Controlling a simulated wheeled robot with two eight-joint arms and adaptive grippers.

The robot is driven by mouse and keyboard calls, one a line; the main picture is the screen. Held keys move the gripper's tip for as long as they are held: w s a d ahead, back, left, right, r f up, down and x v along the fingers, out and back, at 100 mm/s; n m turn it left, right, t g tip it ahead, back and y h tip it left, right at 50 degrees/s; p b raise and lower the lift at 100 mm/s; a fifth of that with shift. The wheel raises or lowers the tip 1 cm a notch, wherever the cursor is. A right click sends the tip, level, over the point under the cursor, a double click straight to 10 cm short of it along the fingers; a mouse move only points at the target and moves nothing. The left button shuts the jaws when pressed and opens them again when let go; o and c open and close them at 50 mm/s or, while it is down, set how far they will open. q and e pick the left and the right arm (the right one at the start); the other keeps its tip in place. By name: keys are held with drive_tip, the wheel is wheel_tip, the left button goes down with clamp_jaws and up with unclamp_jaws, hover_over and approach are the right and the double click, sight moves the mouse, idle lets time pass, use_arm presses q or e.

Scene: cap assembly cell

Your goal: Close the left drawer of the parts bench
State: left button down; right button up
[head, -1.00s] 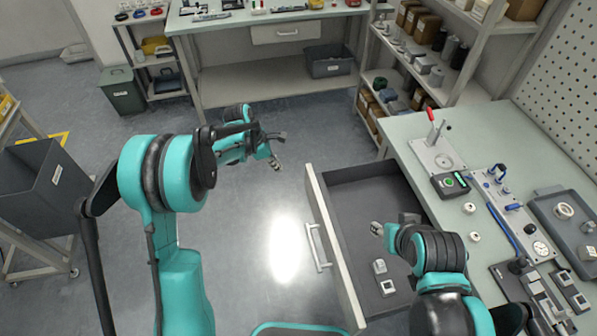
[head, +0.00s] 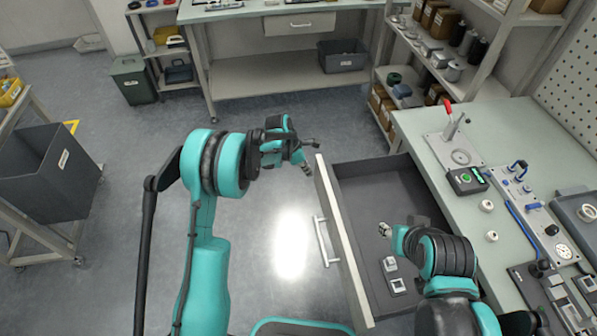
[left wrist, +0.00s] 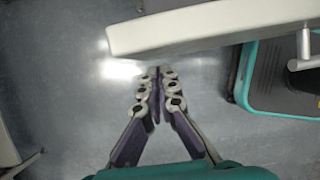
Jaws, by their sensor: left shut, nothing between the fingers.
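The left drawer (head: 372,187) of the parts bench is pulled out, with its pale front panel (head: 342,243) and bar handle (head: 322,242) facing left. Small square metal parts (head: 398,285) lie inside it. My left gripper (head: 310,172) is shut and empty, just left of the far end of the drawer front; I cannot tell whether it touches. In the left wrist view the shut fingers (left wrist: 157,75) point at the pale drawer front (left wrist: 200,28), with the handle at the right. My right gripper (head: 384,229) is over the drawer interior; its finger state is too small to tell.
The bench top (head: 470,150) at the right carries fixtures and small parts. A shelf rack (head: 440,65) stands beyond the drawer. A grey bin on a cart (head: 45,175) stands at the left. The floor left of the drawer is clear.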

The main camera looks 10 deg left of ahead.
use_arm(q)
drive_tip(key=shift+w+d, duration=0.15)
drive_tip(key=shift+d, duration=0.15)
use_arm(e)
drive_tip(key=shift+f, duration=0.1)
